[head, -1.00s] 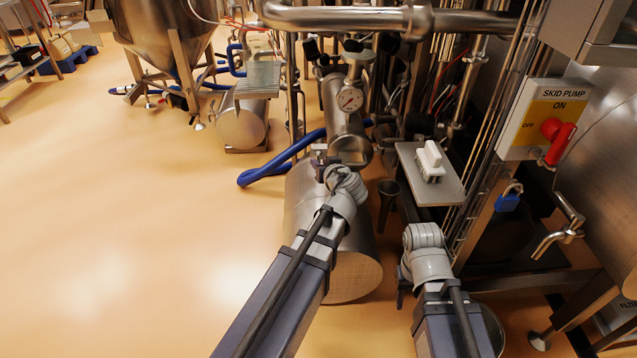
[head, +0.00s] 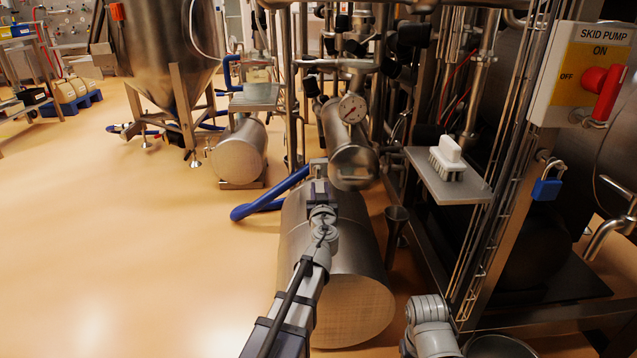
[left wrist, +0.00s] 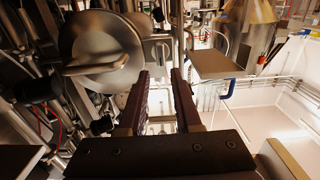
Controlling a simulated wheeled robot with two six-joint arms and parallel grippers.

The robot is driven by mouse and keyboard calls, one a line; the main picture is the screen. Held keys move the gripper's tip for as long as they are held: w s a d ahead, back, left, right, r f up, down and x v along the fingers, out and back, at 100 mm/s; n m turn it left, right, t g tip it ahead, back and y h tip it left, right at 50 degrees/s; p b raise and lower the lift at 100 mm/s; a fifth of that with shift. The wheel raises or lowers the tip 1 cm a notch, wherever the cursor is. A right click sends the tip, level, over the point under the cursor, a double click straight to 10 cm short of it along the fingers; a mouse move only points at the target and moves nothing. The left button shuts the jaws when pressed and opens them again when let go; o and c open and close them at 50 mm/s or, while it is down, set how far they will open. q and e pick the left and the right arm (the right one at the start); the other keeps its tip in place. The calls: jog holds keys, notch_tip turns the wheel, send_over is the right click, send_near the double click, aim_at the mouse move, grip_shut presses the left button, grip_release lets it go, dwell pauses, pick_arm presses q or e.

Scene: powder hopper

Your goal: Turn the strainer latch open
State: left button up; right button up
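The strainer (head: 353,166) is a steel cylinder with a round end cap, below a dial gauge in the head view. Its round end (left wrist: 100,45) fills the upper left of the left wrist view. A flat bar (left wrist: 97,66) crosses that end; I cannot tell for sure that it is the latch. My left gripper (head: 318,168) is just left of the strainer's end in the head view. In the left wrist view its dark fingers (left wrist: 160,80) are apart with nothing between them, beside the strainer's end. My right forearm shows at the bottom, but its gripper is out of view.
A large steel cylinder (head: 345,285) lies below the strainer. A shelf with a white brush (head: 447,158) is to the right. The skid pump switch (head: 590,75) and a blue padlock (head: 547,187) are further right.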

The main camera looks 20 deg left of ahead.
aim_at(318, 173)
pick_arm(q)
jog(key=shift+w, duration=0.1)
jog(key=x, duration=0.7)
jog(key=shift+w+a, duration=0.15)
jog(key=shift+w, duration=0.1)
jog(key=shift+c, duration=0.2)
grip_shut()
